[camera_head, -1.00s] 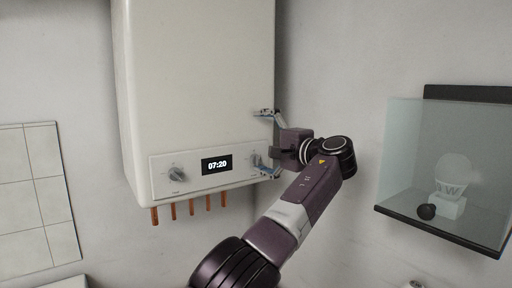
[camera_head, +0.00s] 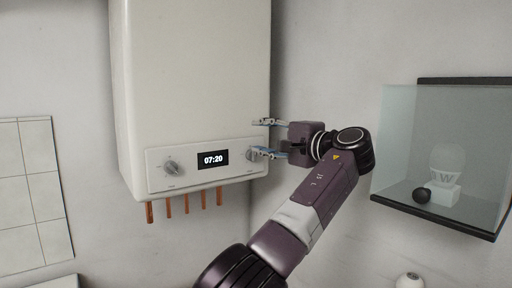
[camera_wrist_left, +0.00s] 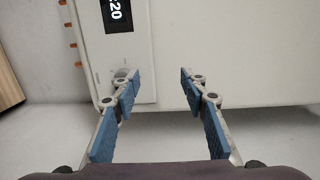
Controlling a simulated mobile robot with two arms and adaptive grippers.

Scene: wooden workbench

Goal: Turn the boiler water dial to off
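The white boiler (camera_head: 195,80) hangs on the wall. Its lower panel has a left dial (camera_head: 171,168), a display (camera_head: 213,159) reading 07:20 and a right dial (camera_head: 251,155). The dial labels are too small to read. My right gripper is out of view.
Several copper pipes (camera_head: 186,203) stick out under the boiler. A glass-sided wall shelf (camera_head: 435,218) with a dark ball (camera_head: 421,195) and a white object (camera_head: 446,175) is at the right. Wall tiles (camera_head: 30,195) are at the left.

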